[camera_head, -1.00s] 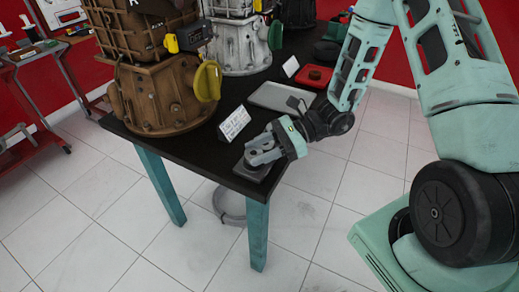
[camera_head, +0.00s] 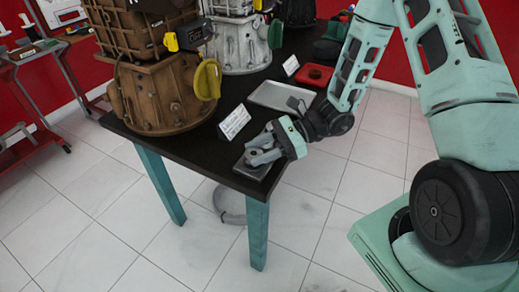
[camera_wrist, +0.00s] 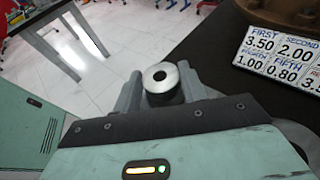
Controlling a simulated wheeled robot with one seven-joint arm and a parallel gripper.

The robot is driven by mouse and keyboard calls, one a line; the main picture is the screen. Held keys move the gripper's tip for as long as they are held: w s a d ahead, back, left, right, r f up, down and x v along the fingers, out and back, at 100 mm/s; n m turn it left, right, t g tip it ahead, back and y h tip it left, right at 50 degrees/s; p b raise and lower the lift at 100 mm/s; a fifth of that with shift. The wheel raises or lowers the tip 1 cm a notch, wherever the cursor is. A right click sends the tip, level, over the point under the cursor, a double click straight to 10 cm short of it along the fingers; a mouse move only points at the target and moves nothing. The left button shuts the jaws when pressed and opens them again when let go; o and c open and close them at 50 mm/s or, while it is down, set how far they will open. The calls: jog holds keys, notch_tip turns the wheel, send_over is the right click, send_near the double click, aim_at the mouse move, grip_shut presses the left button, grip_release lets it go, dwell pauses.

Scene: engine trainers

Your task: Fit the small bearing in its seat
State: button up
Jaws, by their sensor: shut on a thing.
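The small bearing (camera_wrist: 161,80) is a silvery ring with a dark centre hole, seen in the wrist view between my two fingers. My gripper (camera_head: 262,151) is shut on it, over the near corner of the dark table (camera_head: 190,160); it also shows in the wrist view (camera_wrist: 160,90). A small grey plate-like block (camera_head: 254,169) lies on the table corner just under my gripper. It may be the seat, but my fingers cover its middle. I cannot tell whether the bearing touches it.
A brown engine housing (camera_head: 160,95) stands on the table to the left, with a white number card (camera_head: 234,122) near its base. A grey tray (camera_head: 275,95) and a red part (camera_head: 315,75) lie further back. Open floor surrounds the table corner.

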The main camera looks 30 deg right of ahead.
jog(key=shift+f+b, duration=0.45)
jog(key=shift+f, duration=0.35)
dwell(0.4)
jog(key=o, duration=1.2)
jog(key=shift+s, duration=0.1)
jog(key=shift+c, duration=0.2)
jog(key=shift+d, duration=0.1)
jog(key=shift+d, duration=0.1)
jog(key=v, duration=1.7)
jog(key=shift+r, duration=0.25)
